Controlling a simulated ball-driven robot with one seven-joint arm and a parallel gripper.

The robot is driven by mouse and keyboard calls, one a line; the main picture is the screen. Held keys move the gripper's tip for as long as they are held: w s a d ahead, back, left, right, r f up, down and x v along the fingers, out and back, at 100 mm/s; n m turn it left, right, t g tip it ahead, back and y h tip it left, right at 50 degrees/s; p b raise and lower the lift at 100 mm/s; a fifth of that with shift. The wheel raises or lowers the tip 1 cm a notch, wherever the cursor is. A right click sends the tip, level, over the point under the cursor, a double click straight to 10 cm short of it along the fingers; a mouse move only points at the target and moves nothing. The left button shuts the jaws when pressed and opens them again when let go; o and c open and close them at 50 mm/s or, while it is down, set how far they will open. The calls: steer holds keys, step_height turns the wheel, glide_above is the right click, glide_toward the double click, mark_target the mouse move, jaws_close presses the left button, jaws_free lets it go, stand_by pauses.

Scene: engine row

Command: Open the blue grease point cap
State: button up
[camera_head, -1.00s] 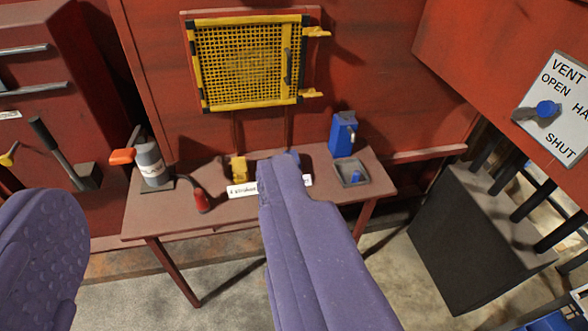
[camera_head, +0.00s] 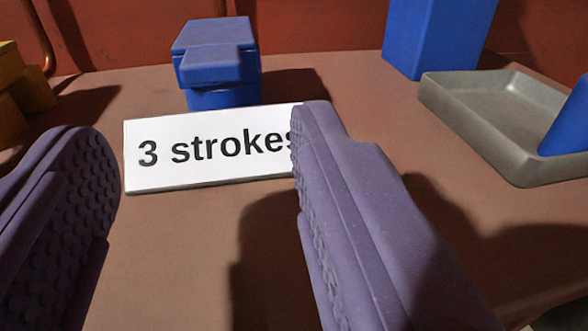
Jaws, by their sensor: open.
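My gripper (camera_head: 205,150) is open, with purple fingers spread to the left and right of the picture. The cap lies ahead of and between the fingertips, apart from both. A white "3 strokes" label (camera_head: 210,160) stands in front of the cap, and the right finger hides its right end.
A yellow block (camera_head: 15,95) stands on the bench at the left. A tall blue box (camera_head: 437,35) and a grey tray (camera_head: 505,110) holding a blue item (camera_head: 570,125) are at the right. The red wall (camera_head: 330,35) rises behind. Bare bench (camera_head: 170,260) lies between the fingers.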

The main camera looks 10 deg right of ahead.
mark_target(211, 71)
steer(key=w+b, duration=0.2)
steer(key=w, duration=0.5)
steer(key=shift+w+b, duration=0.3)
steer(key=shift+b, duration=0.05)
steer(key=shift+c, duration=0.2)
jaws_close()
